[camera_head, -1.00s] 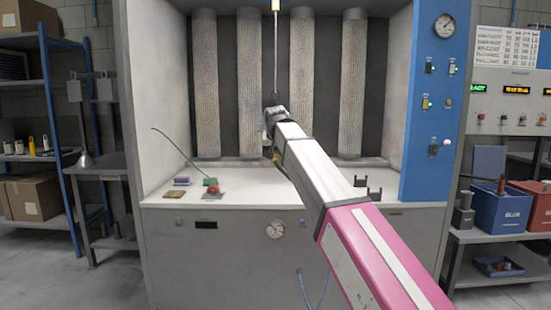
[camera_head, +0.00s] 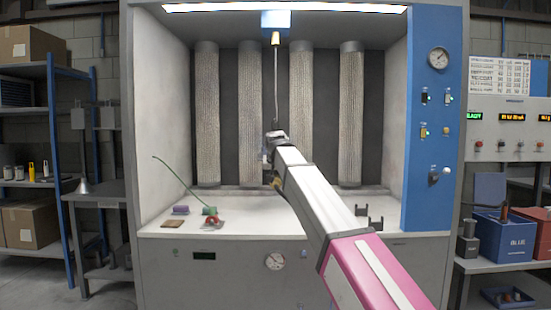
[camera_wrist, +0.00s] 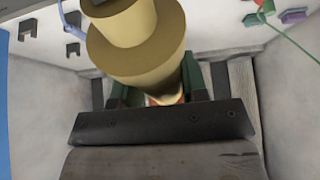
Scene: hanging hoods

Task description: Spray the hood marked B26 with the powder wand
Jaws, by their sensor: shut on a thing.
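My gripper (camera_head: 274,178) is inside the spray booth, in front of the filter columns, and small in the head view. In the wrist view its green fingers (camera_wrist: 160,94) are shut on a tan, stepped round body (camera_wrist: 135,35), which looks like the powder wand. The wand's far end is hidden there. A thin rod (camera_head: 277,75) with a tan upper end hangs from the top middle of the booth down to behind my wrist. I see no hood clearly and no B26 mark; my arm covers the lower end of the rod.
The booth's side walls bound my arm.

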